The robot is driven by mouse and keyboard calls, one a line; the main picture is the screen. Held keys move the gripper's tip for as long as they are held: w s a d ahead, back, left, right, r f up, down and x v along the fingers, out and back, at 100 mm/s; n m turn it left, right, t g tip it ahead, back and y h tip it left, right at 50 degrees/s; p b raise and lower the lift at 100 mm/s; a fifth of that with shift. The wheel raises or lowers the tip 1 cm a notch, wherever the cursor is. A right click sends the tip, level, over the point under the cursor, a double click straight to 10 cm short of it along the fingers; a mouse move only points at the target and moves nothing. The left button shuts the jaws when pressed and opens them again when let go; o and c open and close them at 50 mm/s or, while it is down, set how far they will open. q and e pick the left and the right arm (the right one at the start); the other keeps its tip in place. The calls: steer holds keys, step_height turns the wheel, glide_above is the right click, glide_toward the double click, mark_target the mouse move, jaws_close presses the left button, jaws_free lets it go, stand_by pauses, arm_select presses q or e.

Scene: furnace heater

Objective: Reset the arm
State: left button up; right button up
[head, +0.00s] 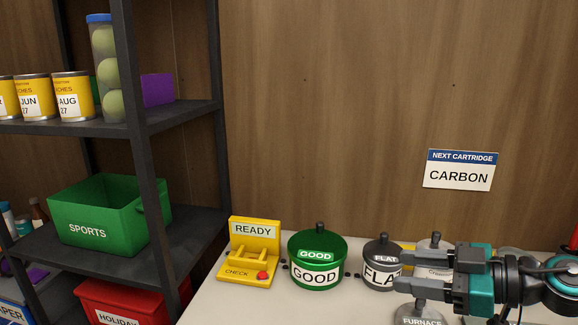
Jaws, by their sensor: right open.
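My right arm comes in from the right edge, and its gripper (408,270) points left over the counter. Its two fingers are apart, one above the other. The space between them shows part of a pale label on a thing behind, and I see nothing clearly held. The fingertips overlap the right side of the grey lidded FLAT pot (381,250) in the picture; I cannot tell whether they touch it. My left gripper is not in view.
A green GOOD pot (316,276) and a yellow READY check stand (255,232) stand left on the counter (215,299). A grey FURNACE-labelled piece (421,312) sits below the gripper. A dark shelf (190,118) rises at left. A CARBON sign (459,171) hangs on the wall.

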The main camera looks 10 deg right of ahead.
steer(key=s+d+f+m+t+h, duration=0.1)
steer(key=s+f+m+t+h, duration=0.1)
steer(key=f+m+h, duration=0.45)
steer(key=s+d+f+m+t+h, duration=0.1)
steer(key=s+d+f+m+h, duration=0.15)
steer(key=f+m+h, duration=0.4)
steer(key=s+a+f+n+g+y, duration=0.1)
steer(key=s+a+f+g, duration=0.3)
steer(key=s, duration=0.4)
steer(key=s+a+f+n+g+y, duration=0.1)
steer(key=s+a+f+g, duration=0.2)
steer(key=s+f+g, duration=0.35)
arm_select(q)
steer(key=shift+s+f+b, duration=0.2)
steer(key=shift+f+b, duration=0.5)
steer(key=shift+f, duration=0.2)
arm_select(e)
steer(key=w+a+f+t+y, duration=0.1)
steer(key=w+a+f+t, duration=0.2)
steer(key=w+f+t, duration=0.3)
steer(key=shift+f+n+t, duration=0.4)
steer(key=shift+f+t, duration=0.9)
steer(key=shift+t, duration=0.15)
steer(key=shift+a, duration=0.1)
